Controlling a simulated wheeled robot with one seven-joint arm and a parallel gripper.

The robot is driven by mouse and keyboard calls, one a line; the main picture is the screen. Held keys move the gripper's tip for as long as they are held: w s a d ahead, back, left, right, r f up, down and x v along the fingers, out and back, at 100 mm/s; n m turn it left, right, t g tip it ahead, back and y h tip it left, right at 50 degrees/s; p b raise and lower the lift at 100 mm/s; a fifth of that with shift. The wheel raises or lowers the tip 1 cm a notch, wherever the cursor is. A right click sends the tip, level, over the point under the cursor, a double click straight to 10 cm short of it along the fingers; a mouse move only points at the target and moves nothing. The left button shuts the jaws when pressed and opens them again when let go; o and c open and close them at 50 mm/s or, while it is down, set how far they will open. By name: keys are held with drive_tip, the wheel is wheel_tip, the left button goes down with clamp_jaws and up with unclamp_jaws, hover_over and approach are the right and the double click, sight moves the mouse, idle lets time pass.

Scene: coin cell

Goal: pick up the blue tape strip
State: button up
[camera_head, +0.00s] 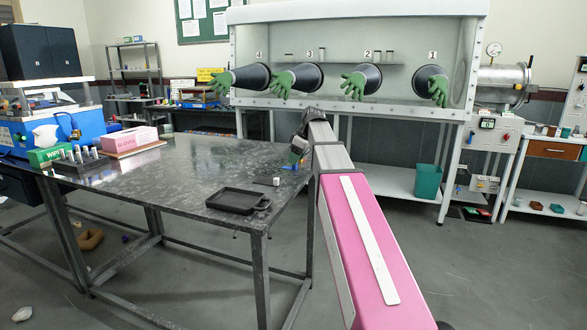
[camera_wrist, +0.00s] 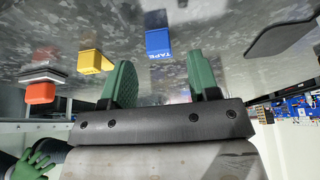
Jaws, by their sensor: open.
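The blue tape strip (camera_wrist: 158,43), a small blue piece marked TAPE, lies on the dark mottled table top in the wrist view. In the head view a small blue patch (camera_head: 289,168) shows at the table's right edge, partly crowded by my gripper. My gripper (camera_wrist: 163,78) has two green fingers, spread apart and empty. The blue strip shows beyond the fingertips, between their lines, and apart from them. In the head view my gripper (camera_head: 296,158) is small and partly hidden by my arm, low over the table's right side.
A yellow block (camera_wrist: 92,60) and an orange piece (camera_wrist: 41,92) are left of the strip in the wrist view. A black tray (camera_head: 236,201) and a small white cube (camera_head: 276,181) are on the table (camera_head: 200,172). The glovebox (camera_head: 360,92) stands behind.

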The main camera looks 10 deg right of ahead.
drive_tip(key=shift+x, duration=1.25)
drive_tip(key=c, duration=1)
drive_tip(key=shift+r, duration=0.1)
